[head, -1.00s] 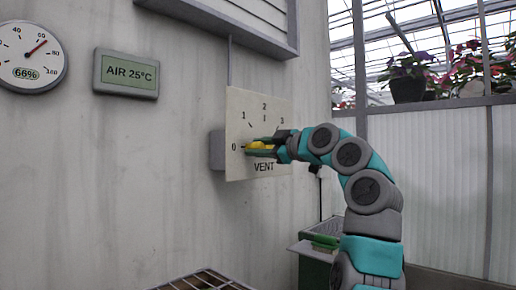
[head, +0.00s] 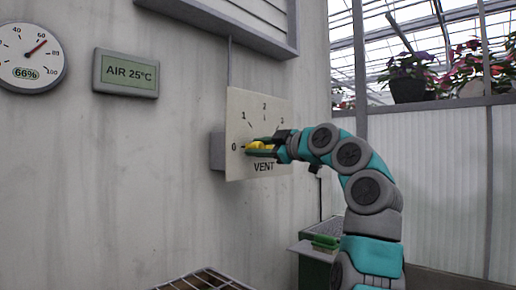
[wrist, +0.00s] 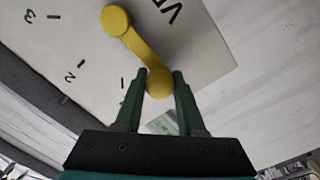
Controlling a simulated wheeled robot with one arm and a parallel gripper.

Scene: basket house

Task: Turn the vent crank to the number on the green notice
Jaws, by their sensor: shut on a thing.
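The yellow vent crank (wrist: 137,45) is on a pale dial plate (head: 240,108) marked 0 to 3 and VENT. My gripper (wrist: 160,88) is shut on the knob at the crank's outer end. In the head view the crank (head: 257,145) is partly hidden by my gripper (head: 262,148). The crank arm points left, near 0 and seemingly slightly toward 1. A greenish panel (head: 126,73) on the wall reads AIR 25°C. No green notice giving a crank number is readable.
A round gauge (head: 31,57) reading 66% hangs at the far left. A slatted frame (head: 225,20) is above the dial. A wire rack (head: 203,280) and a green bin (head: 315,270) stand below. Potted plants (head: 408,85) sit on a ledge at right.

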